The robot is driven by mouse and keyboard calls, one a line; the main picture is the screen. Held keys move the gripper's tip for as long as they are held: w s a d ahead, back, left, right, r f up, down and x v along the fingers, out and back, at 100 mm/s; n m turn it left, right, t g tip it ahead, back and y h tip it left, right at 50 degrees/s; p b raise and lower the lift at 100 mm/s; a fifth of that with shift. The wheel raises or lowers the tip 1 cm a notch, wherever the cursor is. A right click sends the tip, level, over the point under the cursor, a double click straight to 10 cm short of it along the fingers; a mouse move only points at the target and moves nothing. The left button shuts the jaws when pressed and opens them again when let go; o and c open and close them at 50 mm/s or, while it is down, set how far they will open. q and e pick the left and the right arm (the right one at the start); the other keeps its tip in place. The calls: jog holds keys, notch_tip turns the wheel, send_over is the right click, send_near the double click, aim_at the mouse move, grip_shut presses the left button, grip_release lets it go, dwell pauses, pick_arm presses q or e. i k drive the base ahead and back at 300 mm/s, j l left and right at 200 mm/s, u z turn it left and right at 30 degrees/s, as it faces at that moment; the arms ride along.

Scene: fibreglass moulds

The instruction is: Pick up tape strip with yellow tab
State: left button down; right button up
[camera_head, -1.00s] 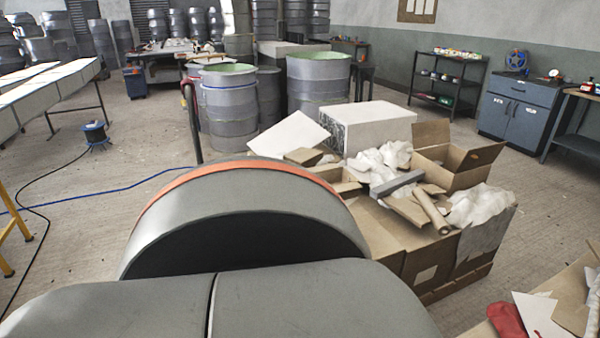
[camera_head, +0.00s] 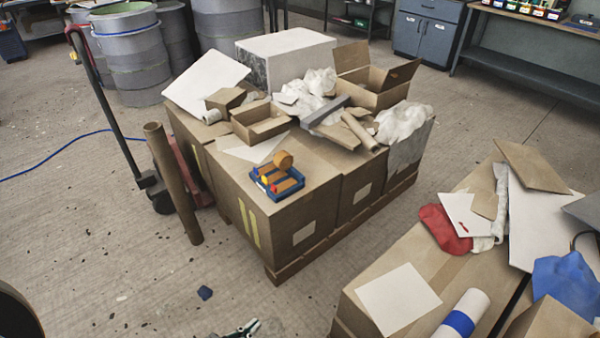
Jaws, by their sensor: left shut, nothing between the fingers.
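A small blue holder (camera_head: 265,188) with orange-brown strips and an orange roll (camera_head: 283,160) sits on top of the near cardboard box. A small yellow spot, possibly a tab (camera_head: 265,179), shows on the holder; which strip it belongs to is too small to tell. My left gripper (camera_head: 250,326) shows only in part at the bottom edge. It is shut and empty, in the picture well below the holder and apart from it. My right gripper is not in view.
Cardboard boxes (camera_head: 284,213) on a pallet carry open cartons, white wrapping and a tube. A brown post (camera_head: 173,185) and a pallet-truck handle (camera_head: 103,95) stand left. Another cluttered box surface (camera_head: 445,275) lies at the right.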

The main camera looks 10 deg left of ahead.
aim_at(268, 181)
jog(key=i+u, duration=0.1)
jog(key=u, duration=0.6)
jog(key=i+j, duration=1.1)
jog(key=i+j+z, duration=0.5)
jog(key=i+j, duration=0.15)
jog(key=j, duration=0.2)
